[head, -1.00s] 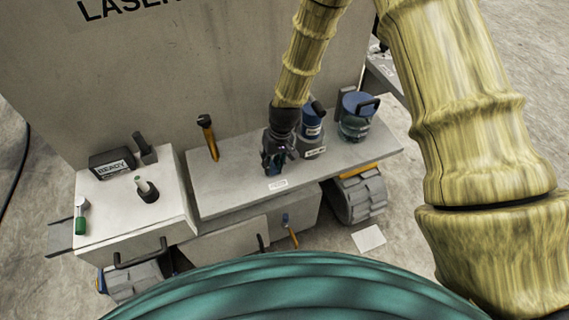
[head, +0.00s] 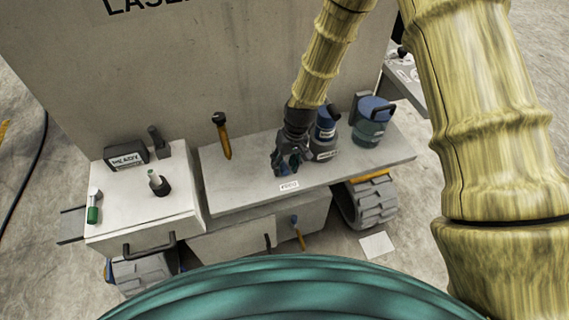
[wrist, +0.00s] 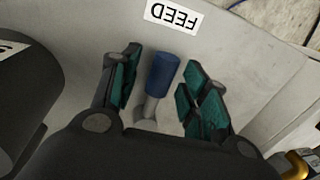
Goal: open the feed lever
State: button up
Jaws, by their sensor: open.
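The feed lever (wrist: 160,75) has a blue grip on a pale grey stem. In the wrist view it stands between the two teal-padded fingers of my gripper (wrist: 164,60), with a visible gap on each side. The fingers are open. The FEED label (wrist: 172,15) lies on the grey surface just beyond the grip. In the head view my gripper (head: 290,168) reaches down to the grey bench top, just behind the FEED label (head: 289,186). The lever is mostly hidden by the fingers there.
Blue-topped jars (head: 371,123) stand close right of my gripper. A white box (head: 140,205) with a black knob and READY sign stands further left. The bench top between tool and gripper is clear.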

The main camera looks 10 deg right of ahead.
notch_tip(320, 180, up, 12)
jog(key=d, duration=0.2)
jog(key=shift+w+d, duration=0.2)
jog(key=shift+w, duration=0.05)
jog(key=shift+a+f, duration=0.1)
jog(key=shift+f, duration=0.05)
dwell(0.5)
